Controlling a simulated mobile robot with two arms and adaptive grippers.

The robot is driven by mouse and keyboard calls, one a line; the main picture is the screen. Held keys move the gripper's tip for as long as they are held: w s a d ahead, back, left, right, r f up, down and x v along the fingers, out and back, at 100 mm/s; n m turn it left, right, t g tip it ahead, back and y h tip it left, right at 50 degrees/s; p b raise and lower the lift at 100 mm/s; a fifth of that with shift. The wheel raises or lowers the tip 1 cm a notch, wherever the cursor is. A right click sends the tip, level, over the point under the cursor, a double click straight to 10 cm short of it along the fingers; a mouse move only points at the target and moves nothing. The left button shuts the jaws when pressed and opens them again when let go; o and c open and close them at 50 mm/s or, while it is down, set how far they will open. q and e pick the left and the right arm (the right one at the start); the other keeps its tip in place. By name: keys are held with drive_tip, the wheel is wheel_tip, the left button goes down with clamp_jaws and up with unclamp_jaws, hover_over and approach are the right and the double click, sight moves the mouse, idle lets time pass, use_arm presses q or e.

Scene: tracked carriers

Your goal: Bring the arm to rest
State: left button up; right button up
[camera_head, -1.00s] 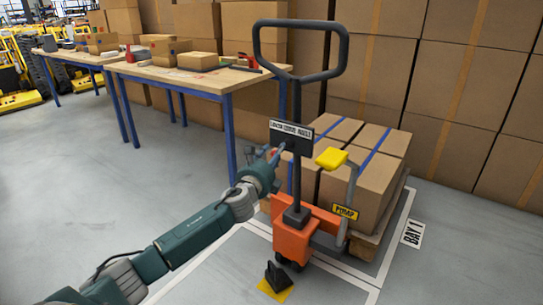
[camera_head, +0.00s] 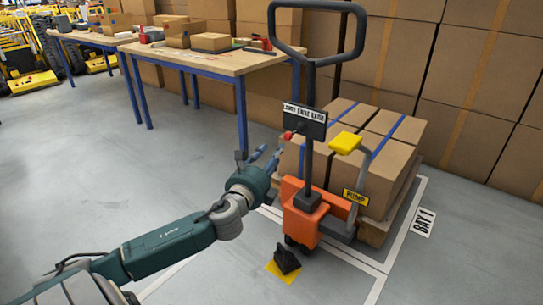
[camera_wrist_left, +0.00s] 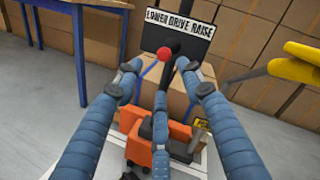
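My left gripper (camera_head: 267,155) is open and empty, just left of the orange pallet jack (camera_head: 302,215). In the left wrist view its blue fingers (camera_wrist_left: 160,85) are spread. A small red knob (camera_head: 288,136) sits by the black plate (camera_head: 305,121) on the jack's mast. In the left wrist view the red knob (camera_wrist_left: 164,54) shows beyond the fingers, apart from them, and the plate (camera_wrist_left: 180,24) reads LOWER, DRIVE, RAISE. The jack's loop handle stands upright, and a yellow-topped PUMP lever (camera_head: 345,143) rises beside it. My right gripper is out of view.
Strapped cartons (camera_head: 385,175) rest on a pallet behind the jack, inside white floor lines marked BAY 1. A black wedge (camera_head: 286,258) lies on a yellow floor patch in front. A wooden-topped table (camera_head: 215,62) stands behind. Floor to the left is clear.

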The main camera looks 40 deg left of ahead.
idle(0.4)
